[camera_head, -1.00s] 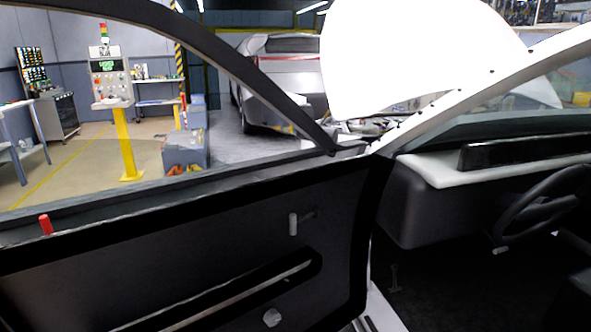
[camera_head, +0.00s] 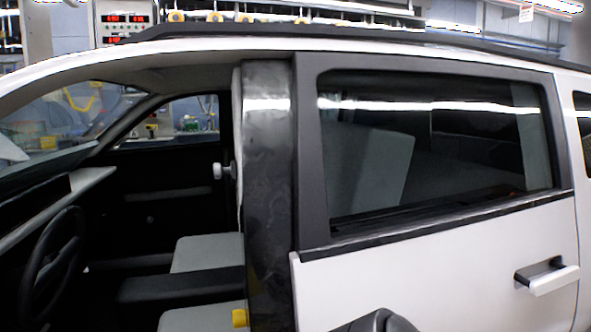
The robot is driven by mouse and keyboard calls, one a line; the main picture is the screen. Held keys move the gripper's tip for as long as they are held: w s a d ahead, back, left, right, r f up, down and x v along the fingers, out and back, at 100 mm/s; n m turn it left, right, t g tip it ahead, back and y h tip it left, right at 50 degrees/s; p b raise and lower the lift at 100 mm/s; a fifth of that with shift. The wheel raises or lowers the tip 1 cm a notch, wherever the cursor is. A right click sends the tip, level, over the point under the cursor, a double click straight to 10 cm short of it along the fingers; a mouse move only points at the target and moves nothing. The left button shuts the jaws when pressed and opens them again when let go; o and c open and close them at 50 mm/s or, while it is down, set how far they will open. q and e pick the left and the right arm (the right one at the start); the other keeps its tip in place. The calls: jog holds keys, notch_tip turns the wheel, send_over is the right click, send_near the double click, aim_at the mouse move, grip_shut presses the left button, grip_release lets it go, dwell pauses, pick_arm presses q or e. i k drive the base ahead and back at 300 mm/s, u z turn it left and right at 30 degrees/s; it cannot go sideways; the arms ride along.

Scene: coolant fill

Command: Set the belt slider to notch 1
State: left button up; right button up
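I cannot read any notch marks at this distance. Neither of my grippers shows. A dark rounded part at the bottom edge, right of the pillar, may be a piece of my arm.
The front door opening is clear, with grey seats (camera_head: 207,253) and the steering wheel (camera_head: 52,265) inside. A yellow piece (camera_head: 240,318) is low by the pillar. The closed rear door (camera_head: 440,285) has a protruding handle (camera_head: 547,276).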

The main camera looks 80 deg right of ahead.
aim_at(219, 171)
jog(key=z, duration=0.35)
jog(key=i, duration=0.7)
jog(key=z, duration=2.9)
jog(key=i, duration=0.1)
jog(key=u, duration=0.45)
